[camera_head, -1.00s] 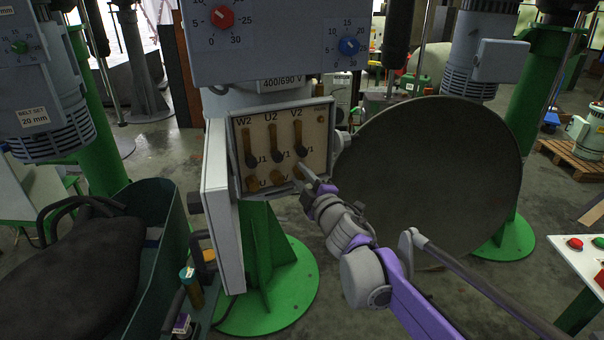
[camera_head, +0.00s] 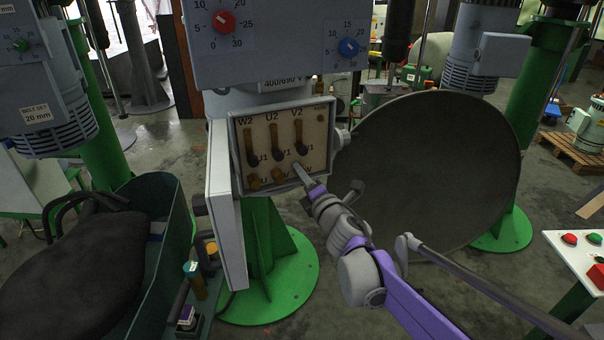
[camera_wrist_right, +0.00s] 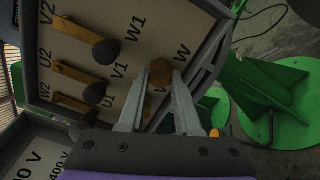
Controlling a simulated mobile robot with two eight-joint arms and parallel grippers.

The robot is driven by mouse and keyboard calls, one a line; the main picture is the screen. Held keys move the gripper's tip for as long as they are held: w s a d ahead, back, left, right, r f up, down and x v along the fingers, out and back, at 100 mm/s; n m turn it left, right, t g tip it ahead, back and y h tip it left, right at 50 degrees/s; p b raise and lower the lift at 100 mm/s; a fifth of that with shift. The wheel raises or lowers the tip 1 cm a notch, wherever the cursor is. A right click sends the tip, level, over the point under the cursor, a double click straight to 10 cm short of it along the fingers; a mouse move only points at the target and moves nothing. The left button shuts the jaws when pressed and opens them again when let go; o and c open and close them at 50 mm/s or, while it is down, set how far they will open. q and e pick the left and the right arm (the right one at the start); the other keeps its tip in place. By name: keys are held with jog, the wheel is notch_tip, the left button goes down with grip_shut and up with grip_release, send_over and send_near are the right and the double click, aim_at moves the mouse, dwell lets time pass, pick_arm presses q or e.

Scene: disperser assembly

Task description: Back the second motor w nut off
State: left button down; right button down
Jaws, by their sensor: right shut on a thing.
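The open terminal box (camera_head: 233,150) of the motor in front of me has a pale board with terminals marked W2, U2, V2, U1, V1, W1 and a bottom row. My right gripper (camera_head: 299,168) reaches the bottom right terminal, marked W. In the right wrist view my right gripper (camera_wrist_right: 163,82) is shut on the brass w nut (camera_wrist_right: 160,72), its two fingertips on either side of it. The nut still sits at the board by the W label. In the head view the fingers hide it. My left gripper is not in view.
Brass links with dark knobs (camera_head: 303,152) stand just above. The box's open cover (camera_head: 228,220) hangs at left. A large dark disc (camera_head: 430,180) stands to the right behind my arm.

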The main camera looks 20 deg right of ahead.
jog(key=shift+n, duration=0.3)
jog(key=c, duration=0.6)
grip_release()
